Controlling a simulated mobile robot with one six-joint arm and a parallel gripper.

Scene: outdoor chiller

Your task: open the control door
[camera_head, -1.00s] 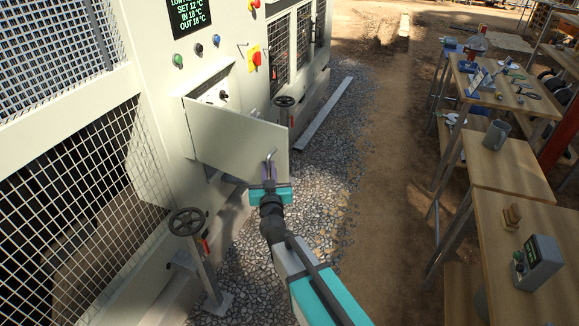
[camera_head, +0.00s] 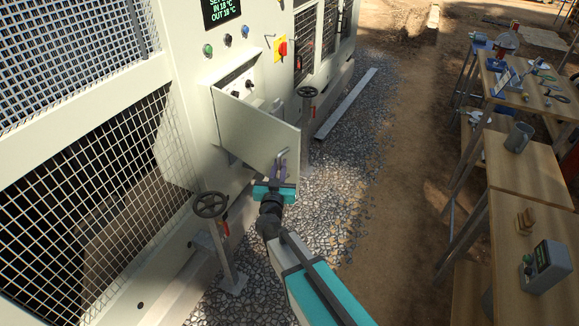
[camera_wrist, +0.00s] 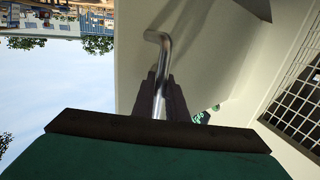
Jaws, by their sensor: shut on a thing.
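The control door (camera_head: 250,130) is a pale flat panel on the chiller's front. My gripper (camera_head: 279,164) is at the door's lower free corner, shut on the bent metal door handle. In the wrist view the silver handle (camera_wrist: 163,60) runs between the dark fingers of my gripper (camera_wrist: 160,92), in front of the pale door (camera_wrist: 212,50). The hinge side and lower part of the opening are hidden by the door.
A handwheel valve (camera_head: 211,205) stands left of my arm, close to the chiller; another handwheel (camera_head: 306,92) is beyond the door. Wooden tables (camera_head: 520,165) with tools stand at the right.

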